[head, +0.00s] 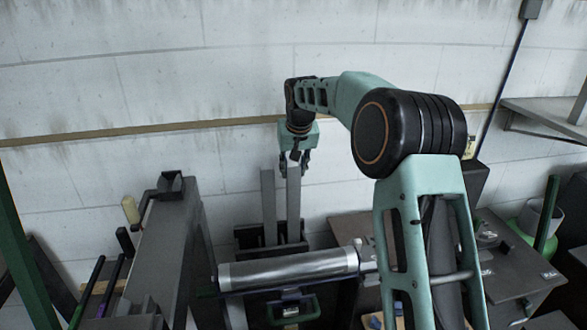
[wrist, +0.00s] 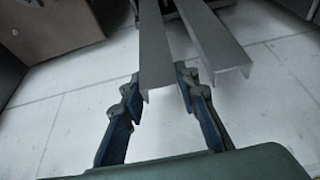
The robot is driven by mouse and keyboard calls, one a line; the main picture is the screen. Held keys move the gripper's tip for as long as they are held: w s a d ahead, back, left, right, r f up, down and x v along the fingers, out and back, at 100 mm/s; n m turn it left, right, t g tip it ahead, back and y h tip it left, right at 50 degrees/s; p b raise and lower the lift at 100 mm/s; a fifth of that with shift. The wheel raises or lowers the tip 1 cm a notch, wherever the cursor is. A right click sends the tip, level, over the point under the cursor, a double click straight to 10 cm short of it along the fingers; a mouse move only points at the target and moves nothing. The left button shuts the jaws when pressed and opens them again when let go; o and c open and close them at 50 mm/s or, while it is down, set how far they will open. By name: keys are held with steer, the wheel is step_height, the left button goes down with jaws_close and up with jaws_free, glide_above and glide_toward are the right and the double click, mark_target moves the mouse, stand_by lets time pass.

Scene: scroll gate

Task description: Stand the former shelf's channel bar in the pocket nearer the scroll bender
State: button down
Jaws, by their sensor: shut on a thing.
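My gripper (head: 296,160) points down near the wall, shut on the top end of a grey channel bar (head: 293,203). This bar is upright, its lower end at a dark rack (head: 249,238); I cannot tell whether it is seated in a pocket. A second grey channel bar (head: 268,208) stands just left of it, apart from the fingers. In the wrist view, the held bar (wrist: 168,45) runs between my fingertips (wrist: 160,85) and the second bar (wrist: 212,42) is outside them on the right. The pockets are hidden.
A grey machine with a lever (head: 168,235), perhaps the scroll bender, stands left of the rack. A shiny cylinder (head: 288,269) lies across the front of the rack. Dark cabinets (head: 515,265) stand at the right, with a green container (head: 535,228). The wall (head: 230,90) is close behind.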

steer(key=c, duration=1.4)
jaws_free()
steer(key=o, duration=0.5)
steer(key=shift+c, duration=0.2)
steer(key=shift+r, duration=0.15)
steer(key=shift+r+p, duration=3.05)
steer(key=shift+r, duration=0.35)
steer(key=shift+a, duration=0.15)
